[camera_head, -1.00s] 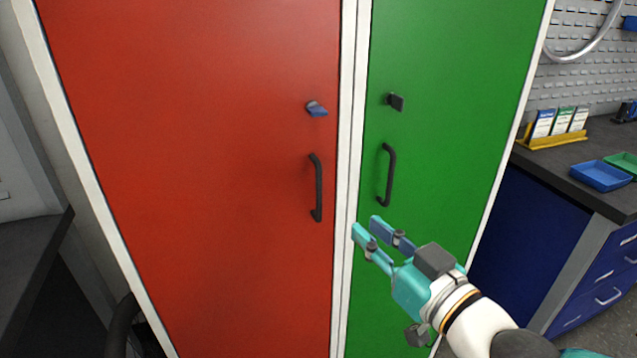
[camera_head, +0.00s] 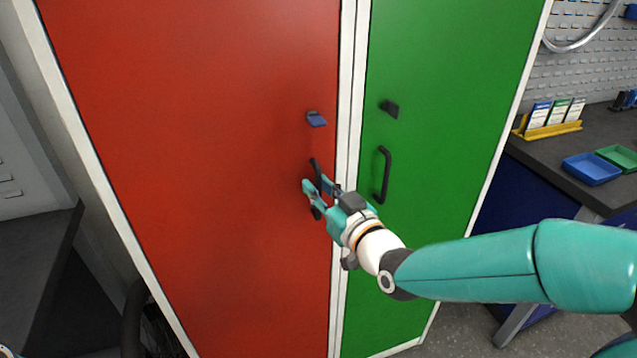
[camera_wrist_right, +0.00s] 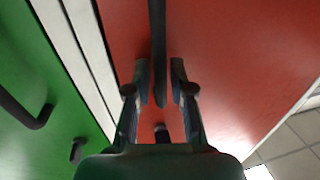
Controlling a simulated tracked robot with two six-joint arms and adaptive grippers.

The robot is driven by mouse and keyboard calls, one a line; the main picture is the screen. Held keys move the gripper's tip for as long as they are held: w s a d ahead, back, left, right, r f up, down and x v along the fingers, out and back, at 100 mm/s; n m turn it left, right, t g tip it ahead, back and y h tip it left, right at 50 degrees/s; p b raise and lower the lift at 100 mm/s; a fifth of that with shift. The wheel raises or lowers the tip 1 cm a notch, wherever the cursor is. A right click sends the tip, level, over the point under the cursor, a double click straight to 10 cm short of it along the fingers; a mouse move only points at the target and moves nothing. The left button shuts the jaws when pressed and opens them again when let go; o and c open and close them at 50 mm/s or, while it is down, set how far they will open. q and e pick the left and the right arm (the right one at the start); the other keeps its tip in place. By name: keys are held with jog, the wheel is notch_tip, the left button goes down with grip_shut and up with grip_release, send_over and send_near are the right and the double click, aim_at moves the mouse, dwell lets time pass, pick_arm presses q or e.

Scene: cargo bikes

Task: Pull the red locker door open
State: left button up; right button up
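The red locker door (camera_head: 210,170) looks shut in its white frame. Its black bar handle (camera_head: 314,165) is mostly covered by my right gripper (camera_head: 314,184) in the head view. In the right wrist view the handle (camera_wrist_right: 158,50) runs between the two fingers of my right gripper (camera_wrist_right: 160,76). The fingers are apart, with a narrow gap showing on both sides of the bar. A blue latch knob (camera_head: 316,119) sits on the door above the handle. My left gripper is not in view.
A green locker door (camera_head: 440,130) with its own black handle (camera_head: 383,175) and dark knob (camera_head: 390,108) stands to the right. Farther right is a workbench (camera_head: 610,190) with a blue tray (camera_head: 591,168) and a green tray (camera_head: 620,158). A dark worktop (camera_head: 35,240) is at the left.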

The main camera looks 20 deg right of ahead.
jog(key=shift+w+a, duration=0.1)
jog(key=shift+w, duration=0.2)
grip_shut()
